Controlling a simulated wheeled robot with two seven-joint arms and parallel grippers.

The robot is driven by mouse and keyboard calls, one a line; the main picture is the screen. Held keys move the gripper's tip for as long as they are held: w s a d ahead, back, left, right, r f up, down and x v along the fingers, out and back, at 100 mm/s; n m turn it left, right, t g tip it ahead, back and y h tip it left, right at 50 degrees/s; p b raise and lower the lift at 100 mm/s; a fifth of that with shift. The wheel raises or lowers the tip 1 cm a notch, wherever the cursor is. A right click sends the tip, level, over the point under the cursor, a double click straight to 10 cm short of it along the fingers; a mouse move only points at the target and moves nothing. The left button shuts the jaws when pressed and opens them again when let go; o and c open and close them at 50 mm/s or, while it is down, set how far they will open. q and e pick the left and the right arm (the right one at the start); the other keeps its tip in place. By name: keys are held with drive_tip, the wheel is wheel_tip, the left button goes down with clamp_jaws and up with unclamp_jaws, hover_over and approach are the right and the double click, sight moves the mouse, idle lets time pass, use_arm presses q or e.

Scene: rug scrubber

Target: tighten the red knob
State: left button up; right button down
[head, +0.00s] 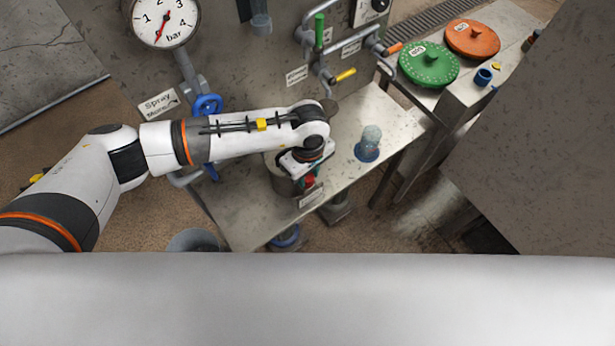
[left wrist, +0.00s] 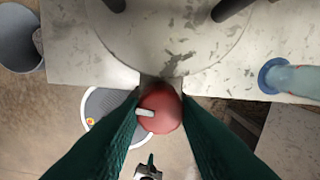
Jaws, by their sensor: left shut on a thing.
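The red knob (left wrist: 163,108) is round with a white mark on it and sits at the front edge of the metal bench in the left wrist view. My left gripper (left wrist: 160,112) has its two green fingers on either side of the knob, shut on it. In the head view a bit of the red knob (head: 310,181) shows below my left wrist, beside the green fingertips; most of it is hidden. My right gripper is not in either view.
A clear bottle on a blue base (head: 369,143) stands on the bench (head: 395,110), right of my left gripper. A pressure gauge (head: 165,20) and a blue valve wheel (head: 207,105) are at the left. Green (head: 428,65) and orange (head: 472,38) discs lie on a side table.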

use_arm(q)
drive_tip(key=n+b, duration=0.4)
drive_tip(key=shift+w+f, duration=0.1)
drive_tip(key=shift+f, duration=0.1)
drive_tip(key=shift+r+n+b, duration=0.15)
drive_tip(key=shift+n+b, duration=0.95)
drive_tip(key=shift+n, duration=0.5)
drive_tip(key=shift+r, duration=0.1)
drive_tip(key=o, duration=1)
drive_tip(key=shift+c, duration=0.2)
wheel_tip(320, 180, up, 12)
drive_tip(key=b, duration=0.3)
